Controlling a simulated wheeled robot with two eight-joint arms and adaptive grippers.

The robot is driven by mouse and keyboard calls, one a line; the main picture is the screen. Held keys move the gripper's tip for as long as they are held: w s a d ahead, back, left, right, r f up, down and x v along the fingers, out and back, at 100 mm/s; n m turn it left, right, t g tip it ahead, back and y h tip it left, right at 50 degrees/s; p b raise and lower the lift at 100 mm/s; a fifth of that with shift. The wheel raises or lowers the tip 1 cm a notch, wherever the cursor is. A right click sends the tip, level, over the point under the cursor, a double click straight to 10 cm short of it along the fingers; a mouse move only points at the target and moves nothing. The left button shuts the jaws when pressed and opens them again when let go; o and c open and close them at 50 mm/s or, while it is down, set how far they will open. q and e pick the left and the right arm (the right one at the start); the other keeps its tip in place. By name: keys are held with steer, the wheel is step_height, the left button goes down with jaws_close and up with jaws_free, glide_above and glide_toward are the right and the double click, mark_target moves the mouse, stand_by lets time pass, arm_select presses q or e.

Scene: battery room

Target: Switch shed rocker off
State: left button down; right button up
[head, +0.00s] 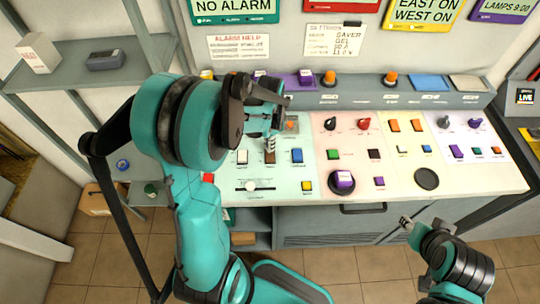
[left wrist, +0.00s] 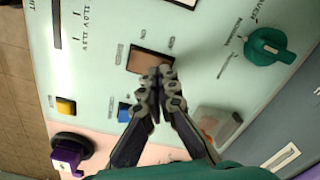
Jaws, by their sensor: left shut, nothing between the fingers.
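In the left wrist view the closed fingertips (left wrist: 159,72) overlap the near edge of the brown rocker (left wrist: 150,59); contact is not certain. My right gripper (head: 407,223) hangs in front of the console at lower right, and its jaw opening is unclear.
Near the fingers are a blue switch (left wrist: 124,112), a clear-covered orange control (left wrist: 218,125) and a green knob (left wrist: 270,44). A slider (head: 250,187) and a yellow button (head: 307,186) lie closer to the front edge. A purple-topped knob (head: 344,180) stands up to the right.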

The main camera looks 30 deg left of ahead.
mark_target(271, 153)
arm_select(q)
steer(key=shift+f+b, duration=0.4)
steer(key=shift+f, duration=0.1)
stand_by(0.3)
steer(key=shift+r+p, duration=2.65)
steer(key=shift+r, duration=0.9)
steer(key=s+d+r+n+t+b, duration=0.3)
steer(key=s+d+n+t+b, duration=0.2)
steer(key=s+d, duration=0.5)
steer(key=s+t+b, duration=0.1)
steer(key=t+b, duration=0.1)
steer(key=shift+d+r+n+b, duration=0.2)
steer(key=shift+d+n+b, duration=0.1)
steer(key=shift+n+b, duration=0.1)
